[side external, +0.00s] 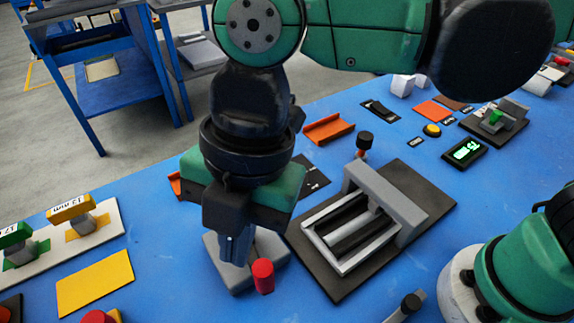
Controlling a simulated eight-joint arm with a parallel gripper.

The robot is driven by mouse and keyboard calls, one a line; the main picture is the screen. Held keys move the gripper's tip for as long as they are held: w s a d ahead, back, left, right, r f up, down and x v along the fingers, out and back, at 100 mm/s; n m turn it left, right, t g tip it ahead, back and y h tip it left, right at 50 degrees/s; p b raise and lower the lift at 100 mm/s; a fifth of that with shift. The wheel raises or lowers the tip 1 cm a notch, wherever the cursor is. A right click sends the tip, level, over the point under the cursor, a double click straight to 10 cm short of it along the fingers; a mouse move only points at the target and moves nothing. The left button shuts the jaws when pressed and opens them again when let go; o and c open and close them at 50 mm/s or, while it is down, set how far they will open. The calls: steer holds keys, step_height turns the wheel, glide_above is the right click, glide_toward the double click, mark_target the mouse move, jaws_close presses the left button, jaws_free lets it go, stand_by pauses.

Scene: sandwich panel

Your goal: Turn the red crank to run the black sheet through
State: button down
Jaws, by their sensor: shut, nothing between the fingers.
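My gripper (234,250) points down, shut and empty, over a light grey block (270,247). A red cylindrical handle (263,276) stands at the front of this block, just right of and below my fingertips. It looks like the red crank's handle; I cannot tell whether my fingers touch it or the block. A grey frame with dark rollers (352,229) sits on a black base plate (425,190) to the right. A black flat piece (312,176) lies partly hidden behind my gripper; I cannot tell whether it is the black sheet.
A black knob on a reddish post (364,143) stands behind the frame. An orange channel (328,129) lies at the back. A yellow plate (94,283) and a white board with labelled handles (110,222) are at left. A grey handle (405,306) stands at the front.

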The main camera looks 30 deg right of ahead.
steer(key=r+m+y, duration=0.1)
steer(key=r+m, duration=0.1)
steer(key=m, duration=0.4)
glide_above(251, 252)
steer(key=s+a, duration=0.3)
steer(key=s, duration=0.2)
step_height(251, 252, down, 10)
steer(key=shift+d, duration=0.2)
steer(key=shift+r, duration=0.1)
